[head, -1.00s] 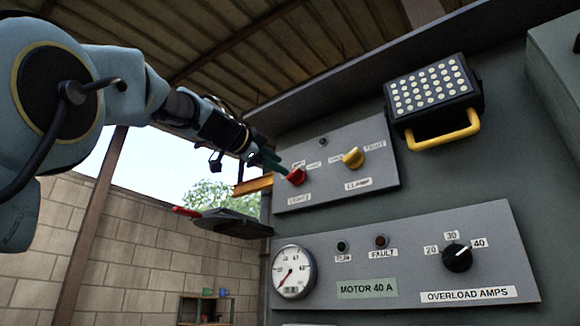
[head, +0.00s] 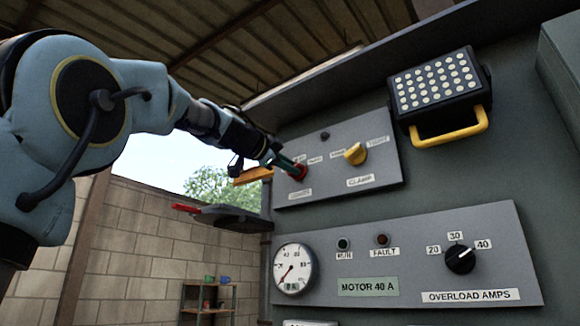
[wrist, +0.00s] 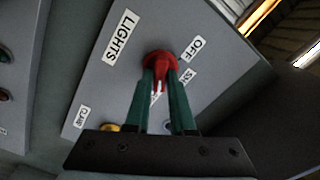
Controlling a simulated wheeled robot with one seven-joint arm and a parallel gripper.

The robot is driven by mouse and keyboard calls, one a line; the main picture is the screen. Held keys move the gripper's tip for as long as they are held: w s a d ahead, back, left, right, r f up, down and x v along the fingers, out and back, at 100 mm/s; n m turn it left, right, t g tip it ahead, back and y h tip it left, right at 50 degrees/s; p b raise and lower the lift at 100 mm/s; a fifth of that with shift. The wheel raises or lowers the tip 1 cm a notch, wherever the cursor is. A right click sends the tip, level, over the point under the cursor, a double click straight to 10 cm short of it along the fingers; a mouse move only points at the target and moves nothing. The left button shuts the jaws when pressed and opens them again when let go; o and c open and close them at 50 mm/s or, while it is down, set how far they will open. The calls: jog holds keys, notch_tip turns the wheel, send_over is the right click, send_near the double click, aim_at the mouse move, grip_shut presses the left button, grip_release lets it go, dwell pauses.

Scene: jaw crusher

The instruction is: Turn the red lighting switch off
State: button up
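The red lighting switch (head: 299,172) is a round knob on the upper grey panel, above a label that reads LIGHTS in the wrist view. My gripper (head: 291,168) is at the switch. In the wrist view its two green fingers (wrist: 161,78) lie on either side of the knob's raised red grip, which appears to fill the gap between them. A white mark shows between the fingers. They partly cover the knob, and I cannot tell which label it points to.
A yellow clamp knob (head: 355,154) sits right of the switch on the same panel. A lamp with a yellow handle (head: 450,137) juts out farther right. Below are a gauge (head: 293,269) and a black overload knob (head: 460,259). A dark bracket-like part (head: 235,218) stands out left of the panel.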

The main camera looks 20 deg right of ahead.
grip_shut()
jog(key=shift+n, duration=0.3)
jog(key=n, duration=1.1)
jog(key=n+b, duration=0.1)
jog(key=n, duration=1.1)
jog(key=shift+w+a, duration=0.1)
jog(key=shift+w, duration=0.1)
jog(key=shift+n, duration=0.3)
dwell(0.3)
jog(key=o, duration=0.5)
grip_release()
